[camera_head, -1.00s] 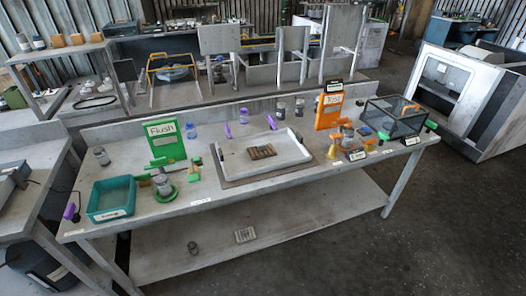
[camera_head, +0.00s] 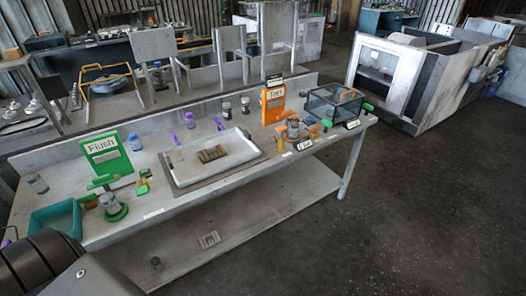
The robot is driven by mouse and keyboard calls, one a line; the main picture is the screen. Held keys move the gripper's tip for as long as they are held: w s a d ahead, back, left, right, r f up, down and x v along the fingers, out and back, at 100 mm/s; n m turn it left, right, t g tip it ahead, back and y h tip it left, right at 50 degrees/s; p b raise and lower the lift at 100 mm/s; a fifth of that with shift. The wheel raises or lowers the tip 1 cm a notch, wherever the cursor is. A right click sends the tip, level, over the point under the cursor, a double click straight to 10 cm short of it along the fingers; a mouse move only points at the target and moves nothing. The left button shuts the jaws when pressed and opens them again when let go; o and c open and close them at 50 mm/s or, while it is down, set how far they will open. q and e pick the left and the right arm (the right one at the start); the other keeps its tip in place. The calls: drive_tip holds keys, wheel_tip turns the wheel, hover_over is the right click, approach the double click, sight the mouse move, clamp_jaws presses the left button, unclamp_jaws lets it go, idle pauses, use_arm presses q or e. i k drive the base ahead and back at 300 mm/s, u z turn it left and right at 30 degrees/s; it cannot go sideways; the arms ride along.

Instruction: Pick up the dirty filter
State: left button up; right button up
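A brown, ribbed block (camera_head: 211,154) lies in a white tray (camera_head: 246,158) near the middle of the workbench; it looks like a dirty filter, but I cannot be sure. A small pale slatted piece (camera_head: 209,239) lies on the lower shelf, and I cannot tell whether it is a filter too. A dark and grey part of my own arm shows at the bottom left corner. Neither gripper is in view, and nothing touches the brown block.
The workbench (camera_head: 160,205) holds a teal bin (camera_head: 57,217), a green "Flush" sign (camera_head: 107,158), an orange "Test" sign (camera_head: 273,103), several jars and a clear box (camera_head: 336,103). A white cabinet (camera_head: 383,70) stands behind right. The floor (camera_head: 410,220) at right is clear.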

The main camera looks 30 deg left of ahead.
sight(207, 156)
drive_tip(key=z, duration=0.2)
drive_tip(key=i, duration=3.1)
drive_tip(key=u, duration=3.35)
drive_tip(key=i, duration=0.55)
